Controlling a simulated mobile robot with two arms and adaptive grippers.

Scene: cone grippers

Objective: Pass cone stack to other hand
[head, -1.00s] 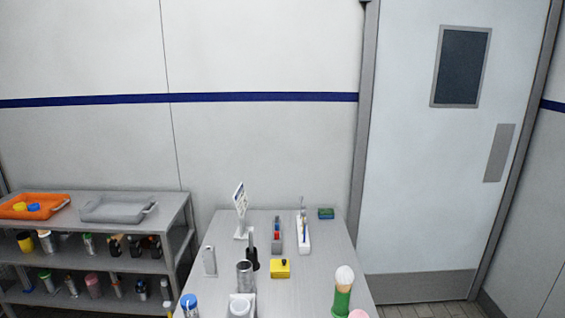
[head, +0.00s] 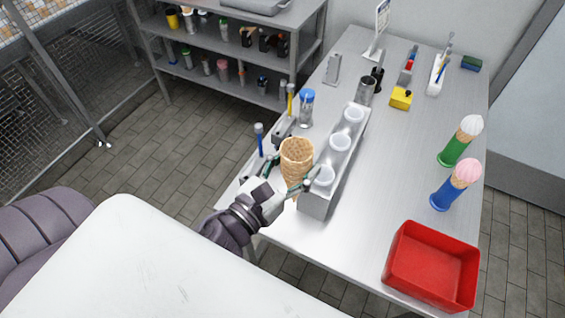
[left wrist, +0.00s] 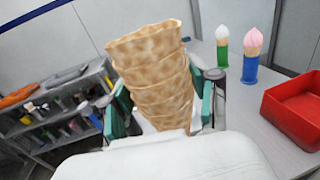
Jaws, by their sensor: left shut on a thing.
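A stack of nested waffle cones (head: 297,158) is held upright, open ends up, in my left gripper (head: 288,176), at the front left edge of the table. In the left wrist view the cone stack (left wrist: 155,75) stands between the two green-padded fingers of my left gripper (left wrist: 160,108), which are closed around it. The lower tip of the stack is hidden. My right gripper is not in either view.
A grey holder (head: 316,205) with white cups is just right of the cones. A red bin (head: 432,268) is at the table's front right. Two ice cream cones stand in a green holder (head: 453,150) and a blue holder (head: 446,192). The table's middle is clear.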

